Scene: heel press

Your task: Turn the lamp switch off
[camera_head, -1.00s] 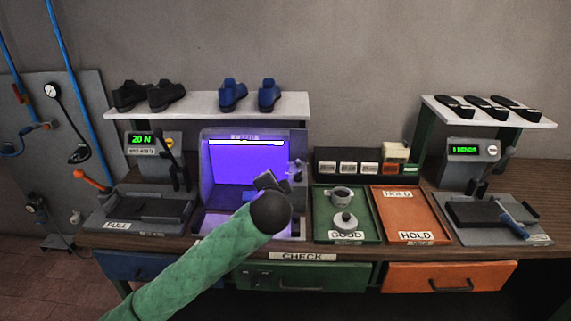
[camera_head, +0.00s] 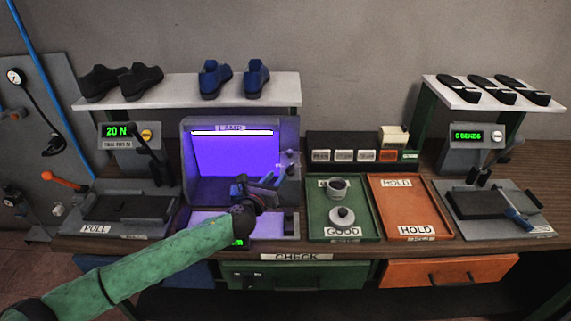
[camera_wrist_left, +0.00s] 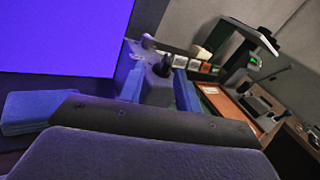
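The lamp booth (camera_head: 187,165) stands on the bench with its purple panel (camera_head: 236,156) lit; the glowing panel also fills the upper left of the left wrist view (camera_wrist_left: 65,35). Small dark switch parts (camera_head: 290,155) sit on the booth's right side. In the left wrist view a black knob (camera_wrist_left: 162,67) shows between my finger bars, on a grey surface. My left gripper (camera_head: 266,181) is in front of the booth's lower right, pointing toward that side. Its blue fingers (camera_wrist_left: 158,90) are apart, and I see no contact with the knob. My right gripper is not in view.
The left press (camera_head: 125,208) shows 20 N. Right of the booth are a green tray (camera_head: 316,222) with a cup and lidded item, and an orange tray (camera_head: 398,205). Shelves with shoes (camera_head: 190,91) and soles (camera_head: 492,93) stand above. Drawers line the bench front.

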